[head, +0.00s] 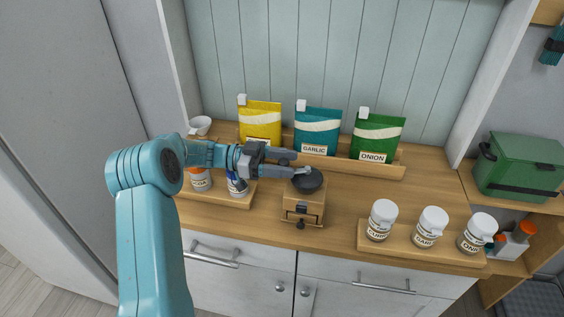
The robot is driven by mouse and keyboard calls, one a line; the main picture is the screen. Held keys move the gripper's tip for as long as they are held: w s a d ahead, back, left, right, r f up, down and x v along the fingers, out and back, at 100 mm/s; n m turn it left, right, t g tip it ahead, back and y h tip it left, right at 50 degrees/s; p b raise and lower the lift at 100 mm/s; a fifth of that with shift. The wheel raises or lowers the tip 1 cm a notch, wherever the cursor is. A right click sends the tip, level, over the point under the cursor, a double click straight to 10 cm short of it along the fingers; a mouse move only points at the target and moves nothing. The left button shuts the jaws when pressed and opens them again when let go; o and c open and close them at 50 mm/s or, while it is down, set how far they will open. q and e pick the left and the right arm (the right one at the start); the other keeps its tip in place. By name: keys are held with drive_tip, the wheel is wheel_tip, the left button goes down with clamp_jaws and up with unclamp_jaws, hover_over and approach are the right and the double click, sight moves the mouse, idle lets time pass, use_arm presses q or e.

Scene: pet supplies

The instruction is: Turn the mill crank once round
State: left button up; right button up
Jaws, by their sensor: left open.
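The mill (301,207) is a small wooden box with a dark bowl-shaped top (308,183) and a small drawer knob at its front. It stands on the wooden counter near the middle of the head view. A small pale knob, which looks like part of the crank, shows just above the dark top; the rest of the crank is hidden or too small to tell. My left gripper (301,167) reaches in from the left, open, with its fingertips at this knob. I cannot tell whether they touch it. My right gripper is not in view.
Yellow, teal (317,131) and green (377,138) packets stand in a wooden rack behind the mill. White-lidded jars (430,228) stand on a board at right. More jars (201,181) stand at left below my arm. A green box (519,167) sits far right.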

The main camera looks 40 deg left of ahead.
use_arm(q)
drive_tip(key=b+v, duration=0.3)
drive_tip(key=v, duration=1.3)
drive_tip(key=shift+s, duration=0.2)
